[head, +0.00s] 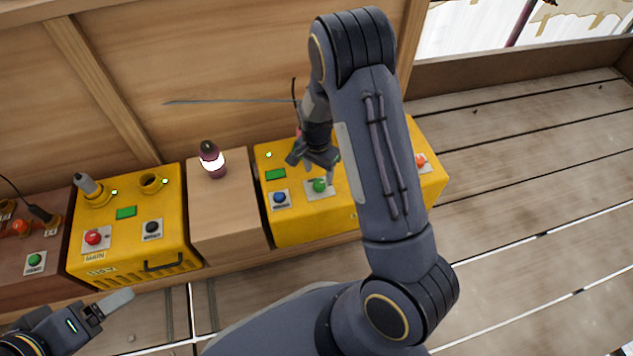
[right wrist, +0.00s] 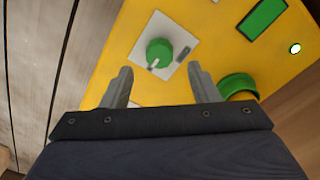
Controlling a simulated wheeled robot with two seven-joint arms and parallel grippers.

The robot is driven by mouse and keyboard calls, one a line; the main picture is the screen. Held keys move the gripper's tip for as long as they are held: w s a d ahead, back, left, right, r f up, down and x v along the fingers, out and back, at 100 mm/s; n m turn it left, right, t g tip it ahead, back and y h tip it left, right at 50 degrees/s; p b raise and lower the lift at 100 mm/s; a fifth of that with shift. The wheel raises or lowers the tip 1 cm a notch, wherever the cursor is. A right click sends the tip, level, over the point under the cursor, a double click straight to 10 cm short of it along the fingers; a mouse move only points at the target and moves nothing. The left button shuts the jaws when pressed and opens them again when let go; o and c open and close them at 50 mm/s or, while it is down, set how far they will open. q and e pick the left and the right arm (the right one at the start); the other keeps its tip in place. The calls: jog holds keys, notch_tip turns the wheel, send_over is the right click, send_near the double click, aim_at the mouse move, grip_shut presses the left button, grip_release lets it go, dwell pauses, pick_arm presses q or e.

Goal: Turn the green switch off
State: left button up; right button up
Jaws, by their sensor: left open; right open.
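The green switch (head: 319,185) is a round knob on a white plate on the right yellow box (head: 300,224). In the right wrist view the green switch (right wrist: 159,53) stands beyond my right gripper's fingertips, between their lines, with a pale mark on its lower left edge. A small grey label lies beside it on the plate. My right gripper (head: 314,160) is above the switch, open and empty; in the right wrist view my right gripper (right wrist: 160,80) has its two fingers spread apart. My left gripper (head: 110,305) is at the lower left, open and away from the boxes.
A blue button (head: 279,198) sits left of the switch, and a red knob (head: 421,160) is further right. A wooden block (head: 224,215) bears a dark bottle-like item (head: 212,160). Another yellow box (head: 135,240) stands left. A green ring (right wrist: 238,86) is near the right finger.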

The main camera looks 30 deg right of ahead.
aim_at(319, 183)
notch_tip(319, 183, down, 5)
jog(key=shift+s+r+b, duration=0.1)
jog(key=shift+r+b, duration=0.1)
jog(key=shift+b, duration=0.6)
jog(key=shift+c, duration=0.4)
jog(key=c, duration=0.9)
